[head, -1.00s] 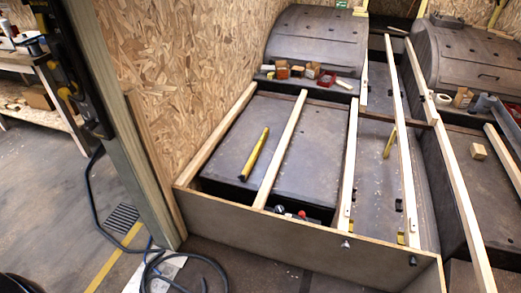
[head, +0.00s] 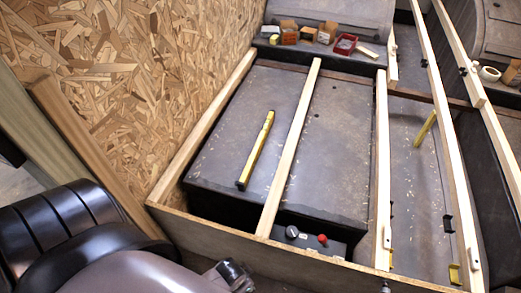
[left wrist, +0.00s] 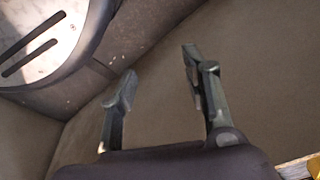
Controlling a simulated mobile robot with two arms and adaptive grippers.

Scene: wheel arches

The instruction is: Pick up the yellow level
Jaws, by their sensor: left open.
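The yellow level (head: 256,150), a narrow bar with dark end parts, lies on the dark flat panel (head: 225,165) inside the wooden frame, left of a wooden slat. It lies slantwise with both ends bare. My left arm enters the head view at the lower left, below and left of the level, and its fingers cannot be made out there. In the left wrist view my left gripper (left wrist: 160,75) is open, with two dark fingers apart and nothing between them. The level cannot be surely identified in that view. My right gripper is not in view.
Pale wooden slats (head: 291,150) run lengthwise over the frame beside the level. An OSB wall (head: 140,80) rises on the left. The front board (head: 300,262) stands between my arm and the panel. Small boxes (head: 308,34) sit at the back. Another yellow piece (head: 425,128) is farther right.

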